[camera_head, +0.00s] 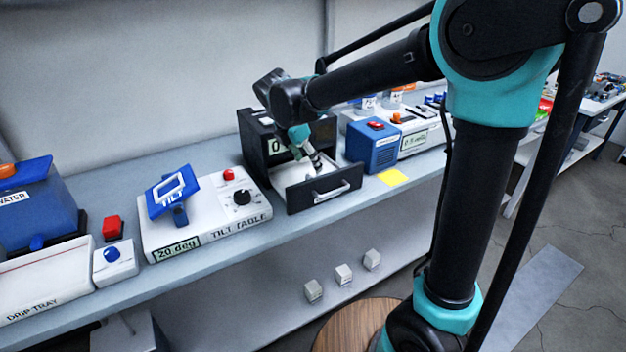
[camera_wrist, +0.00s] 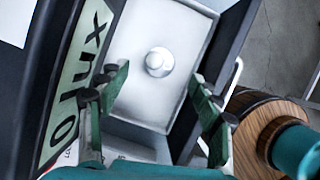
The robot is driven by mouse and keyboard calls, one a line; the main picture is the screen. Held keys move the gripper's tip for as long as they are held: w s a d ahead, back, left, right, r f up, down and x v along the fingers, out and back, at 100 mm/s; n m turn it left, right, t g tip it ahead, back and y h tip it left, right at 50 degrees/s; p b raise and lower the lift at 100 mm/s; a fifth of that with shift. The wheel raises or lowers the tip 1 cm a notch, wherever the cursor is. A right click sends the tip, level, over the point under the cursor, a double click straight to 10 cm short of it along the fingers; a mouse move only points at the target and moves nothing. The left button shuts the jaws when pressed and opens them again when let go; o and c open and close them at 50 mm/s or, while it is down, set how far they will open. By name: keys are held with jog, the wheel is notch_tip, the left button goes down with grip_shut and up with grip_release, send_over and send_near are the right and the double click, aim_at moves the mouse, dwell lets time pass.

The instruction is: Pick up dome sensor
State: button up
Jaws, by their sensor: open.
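The dome sensor (camera_wrist: 158,62) is a small whitish round disc with a raised dome. In the wrist view it lies on the pale floor of an open drawer (camera_wrist: 205,12). My gripper (camera_wrist: 160,76) is open above the drawer, its two green fingers to the left and right of the sensor, with nothing between them. In the head view my gripper (camera_head: 318,163) points down into the drawer, whose black front (camera_head: 302,196) has a silver handle. I cannot make out the sensor there.
The drawer belongs to a black box (camera_head: 252,140) with a lux display (camera_wrist: 78,85). A blue box (camera_head: 372,152) with a red button stands right of it, a yellow note (camera_head: 392,177) in front. The tilt table (camera_head: 205,222) stands left. Three small cubes (camera_head: 343,274) lie below the bench.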

aim_at(312, 174)
jog(key=shift+x, duration=2.95)
jog(key=shift+s+a+f, duration=0.1)
jog(key=shift+c, duration=0.2)
jog(key=c, duration=1.2)
